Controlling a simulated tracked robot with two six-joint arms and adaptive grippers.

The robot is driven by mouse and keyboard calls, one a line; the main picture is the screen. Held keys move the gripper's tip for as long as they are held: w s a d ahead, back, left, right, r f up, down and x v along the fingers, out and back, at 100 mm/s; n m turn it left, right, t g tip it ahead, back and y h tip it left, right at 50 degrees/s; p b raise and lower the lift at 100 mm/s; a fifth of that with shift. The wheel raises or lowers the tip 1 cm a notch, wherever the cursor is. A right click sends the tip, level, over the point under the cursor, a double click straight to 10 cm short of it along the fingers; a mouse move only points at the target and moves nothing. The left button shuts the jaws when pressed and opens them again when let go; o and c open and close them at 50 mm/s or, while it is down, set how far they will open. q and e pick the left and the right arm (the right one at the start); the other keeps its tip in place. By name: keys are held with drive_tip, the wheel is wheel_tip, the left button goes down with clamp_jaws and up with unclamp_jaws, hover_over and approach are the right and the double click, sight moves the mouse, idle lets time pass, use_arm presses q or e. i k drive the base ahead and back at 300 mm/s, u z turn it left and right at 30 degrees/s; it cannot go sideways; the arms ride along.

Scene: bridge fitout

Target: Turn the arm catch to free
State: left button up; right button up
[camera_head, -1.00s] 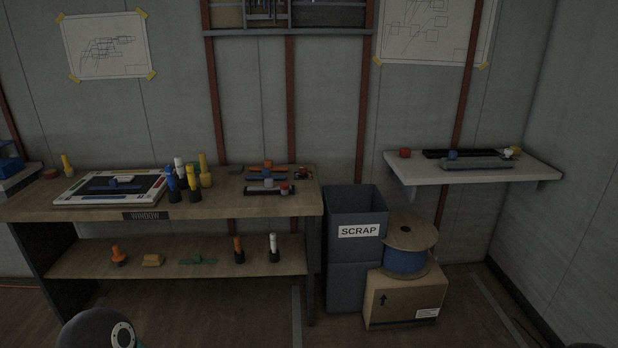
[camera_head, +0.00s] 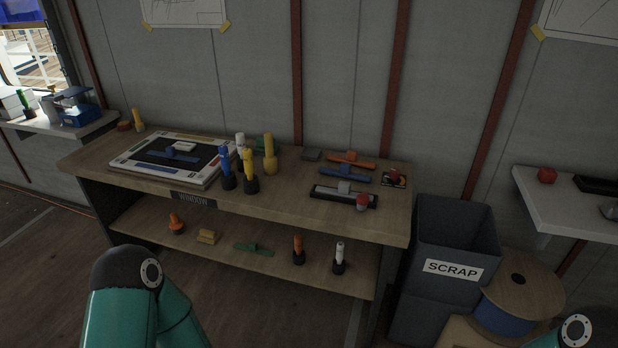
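I cannot tell for certain which part is the arm catch. A white-framed panel (camera_head: 128,165) with a dark inner face lies on the workbench, with a blue bar-shaped piece (camera_head: 180,154) and a small white block on it. At the right end of the bench are an orange bar piece (camera_head: 352,161), a blue bar piece (camera_head: 346,175), a grey-and-black piece (camera_head: 330,193) and a small dark plate with a red knob (camera_head: 394,176). Links of my arms show at the bottom left and bottom right corner. Neither gripper is in view.
Blue, yellow and white upright handles (camera_head: 250,184) stand mid-bench. The lower shelf (camera_head: 215,254) holds several small parts. Open floor lies left.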

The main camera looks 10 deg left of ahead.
sight(362, 199)
drive_tip(key=u, duration=0.25)
drive_tip(key=i, duration=0.75)
drive_tip(key=u, duration=0.45)
drive_tip(key=k, duration=0.9)
drive_tip(key=u, duration=0.2)
drive_tip(key=i, duration=0.9)
drive_tip(key=z, duration=0.05)
